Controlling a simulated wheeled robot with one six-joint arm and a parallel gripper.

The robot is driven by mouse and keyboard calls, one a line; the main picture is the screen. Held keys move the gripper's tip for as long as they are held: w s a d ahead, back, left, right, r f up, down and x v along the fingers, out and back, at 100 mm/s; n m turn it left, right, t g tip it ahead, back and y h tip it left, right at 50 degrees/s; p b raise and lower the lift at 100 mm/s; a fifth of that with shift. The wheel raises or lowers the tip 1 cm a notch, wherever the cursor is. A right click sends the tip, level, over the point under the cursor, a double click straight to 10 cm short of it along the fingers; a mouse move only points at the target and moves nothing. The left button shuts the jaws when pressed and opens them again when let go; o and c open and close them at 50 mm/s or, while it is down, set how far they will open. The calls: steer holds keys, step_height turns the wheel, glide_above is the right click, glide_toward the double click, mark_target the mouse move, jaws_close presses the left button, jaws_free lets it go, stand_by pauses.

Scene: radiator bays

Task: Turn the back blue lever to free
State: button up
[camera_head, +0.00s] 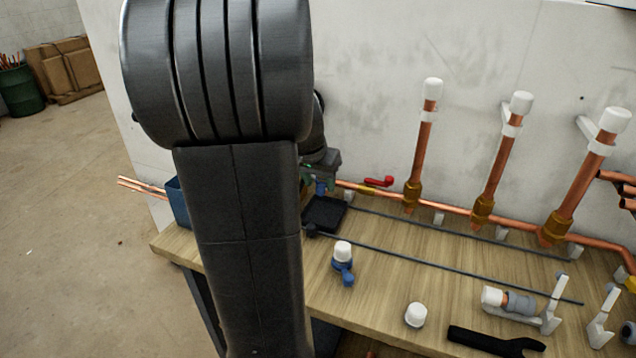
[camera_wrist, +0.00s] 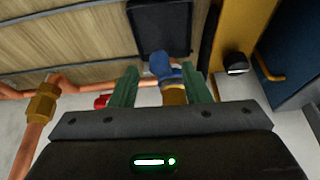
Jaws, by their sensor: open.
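The back blue lever (camera_head: 321,188) shows as a small blue patch below my gripper (camera_head: 321,168), near the wall end of the copper pipe. In the wrist view the blue lever (camera_wrist: 161,64) lies between the two green fingertips of my gripper (camera_wrist: 160,75), above a brass valve body (camera_wrist: 174,96). The fingers are apart, with gaps visible beside the lever. I cannot tell whether either finger touches it. My arm hides much of this area in the head view.
A red lever (camera_head: 379,181) sits on the pipe (camera_head: 455,208) just right of my gripper. Several capped copper risers (camera_head: 420,140) stand along the wall. A black tray (camera_head: 325,213) lies below, and a blue bin (camera_head: 178,203) is to the left. Thin rods cross the wooden bench (camera_head: 400,275).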

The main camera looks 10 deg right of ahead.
steer(key=shift+w+d+f, duration=0.15)
steer(key=shift+w+f, duration=0.05)
steer(key=shift+f, duration=0.4)
jaws_close()
